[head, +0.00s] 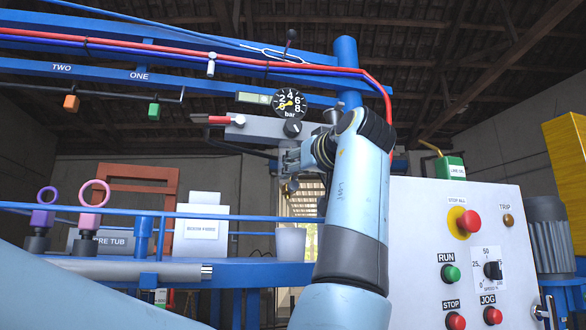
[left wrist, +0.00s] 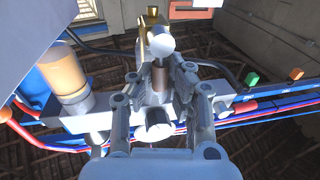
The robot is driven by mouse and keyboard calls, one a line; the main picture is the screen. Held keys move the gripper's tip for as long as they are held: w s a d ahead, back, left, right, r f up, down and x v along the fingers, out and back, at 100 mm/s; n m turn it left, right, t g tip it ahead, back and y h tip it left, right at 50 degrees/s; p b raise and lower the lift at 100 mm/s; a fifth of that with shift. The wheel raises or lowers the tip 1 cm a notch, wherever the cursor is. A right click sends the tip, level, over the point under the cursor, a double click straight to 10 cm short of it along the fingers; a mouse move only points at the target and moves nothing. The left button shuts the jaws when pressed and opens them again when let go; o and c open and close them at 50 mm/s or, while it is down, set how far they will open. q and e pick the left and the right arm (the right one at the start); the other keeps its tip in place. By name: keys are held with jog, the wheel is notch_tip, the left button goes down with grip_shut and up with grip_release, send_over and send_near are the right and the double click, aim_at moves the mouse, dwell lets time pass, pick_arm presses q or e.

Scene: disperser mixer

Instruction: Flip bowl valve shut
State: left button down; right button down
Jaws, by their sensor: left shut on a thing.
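In the head view my left gripper (head: 287,172) is below the grey air unit (head: 255,130), partly hidden by its own wrist. A small brass part (head: 291,188) shows just under its fingers. In the left wrist view the gripper (left wrist: 160,82) has its fingers on both sides of a brownish stem (left wrist: 160,74) with a pale round end (left wrist: 160,40), and it is shut on this part, which looks like the bowl valve. Brass fittings (left wrist: 152,18) show beyond it. Whether the valve is open or shut cannot be told. My right gripper is not in view.
A pressure gauge (head: 290,104) and a black knob (head: 292,129) sit on the air unit. A red-handled lever (head: 218,120) is at its left. A cup (head: 290,243) stands below on the blue frame. A control panel (head: 465,255) stands at right.

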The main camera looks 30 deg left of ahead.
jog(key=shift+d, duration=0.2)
pick_arm(q)
jog(key=c, duration=1.3)
grip_release()
jog(key=shift+d, duration=0.15)
jog(key=shift+o, duration=0.2)
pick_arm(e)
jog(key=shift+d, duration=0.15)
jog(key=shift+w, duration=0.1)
